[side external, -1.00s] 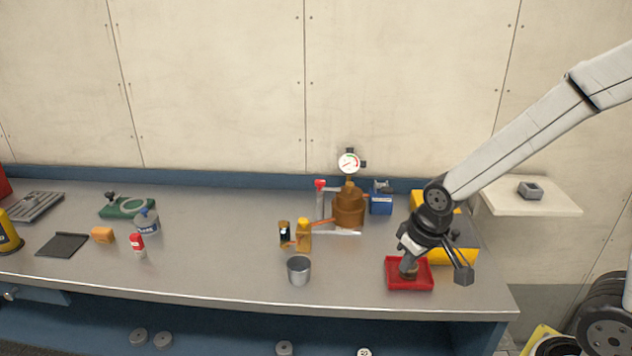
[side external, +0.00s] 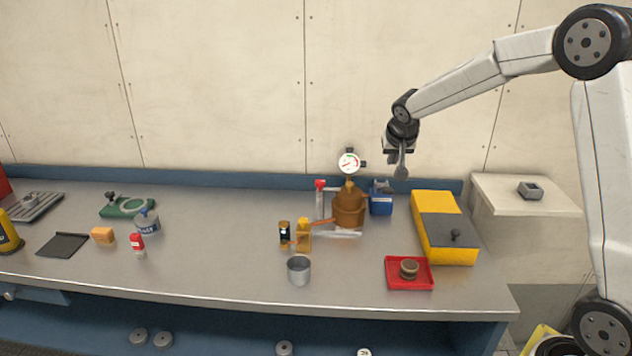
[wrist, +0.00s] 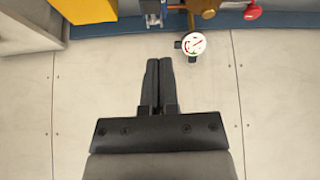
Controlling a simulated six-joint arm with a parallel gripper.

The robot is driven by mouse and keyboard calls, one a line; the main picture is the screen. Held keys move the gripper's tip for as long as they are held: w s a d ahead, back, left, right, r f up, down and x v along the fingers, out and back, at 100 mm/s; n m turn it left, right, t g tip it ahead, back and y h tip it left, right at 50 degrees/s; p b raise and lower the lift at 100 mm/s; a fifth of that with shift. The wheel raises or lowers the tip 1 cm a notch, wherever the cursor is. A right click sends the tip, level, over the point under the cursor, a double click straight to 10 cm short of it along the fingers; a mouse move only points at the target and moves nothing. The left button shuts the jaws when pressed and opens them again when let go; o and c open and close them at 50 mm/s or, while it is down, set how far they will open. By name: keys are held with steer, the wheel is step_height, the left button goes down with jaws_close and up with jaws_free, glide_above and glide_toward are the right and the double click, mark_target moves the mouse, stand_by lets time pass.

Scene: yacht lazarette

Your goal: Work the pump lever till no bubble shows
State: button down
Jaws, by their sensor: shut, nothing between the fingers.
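The brown pump-like unit (side external: 348,208) stands on the bench, with a round dial gauge (side external: 349,163) on top. A red-tipped part (side external: 320,185) stands at its left; I cannot tell whether this is the pump lever. A small sight-glass-like piece (side external: 285,234) and a yellow-capped piece (side external: 304,234) stand in front; I cannot make out any bubble. My gripper (side external: 402,172) is shut and empty, raised above the bench, right of the gauge. In the wrist view my gripper (wrist: 159,62) has its fingers together, with the gauge (wrist: 193,44) and red knob (wrist: 253,11) beyond.
A red tray (side external: 394,285) holds a round brown piece (side external: 408,269). A yellow case (side external: 436,208) and blue box (side external: 381,204) stand near the unit. A metal cup (side external: 299,271) is in front.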

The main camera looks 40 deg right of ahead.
steer(key=shift+w+d+r+m+h, duration=0.15)
steer(key=shift+w+d+r+m, duration=0.15)
steer(key=shift+d, duration=0.45)
steer(key=shift+w+d+r+m+h, duration=0.2)
steer(key=shift+w+d+r, duration=0.2)
steer(key=shift+d, duration=0.3)
steer(key=shift+f, duration=0.15)
glide_above(387, 188)
steer(key=f, duration=0.8)
steer(key=shift+s+a+f, duration=0.15)
steer(key=shift+s+f, duration=0.05)
steer(key=shift+f, duration=0.05)
steer(key=shift+s+a+f, duration=0.1)
steer(key=shift+f, duration=0.4)
steer(key=shift+s+a+f, duration=0.1)
steer(key=shift+f, duration=0.4)
steer(key=shift+s+a+f, duration=0.1)
steer(key=shift+f, duration=0.7)
steer(key=shift+f, duration=0.1)
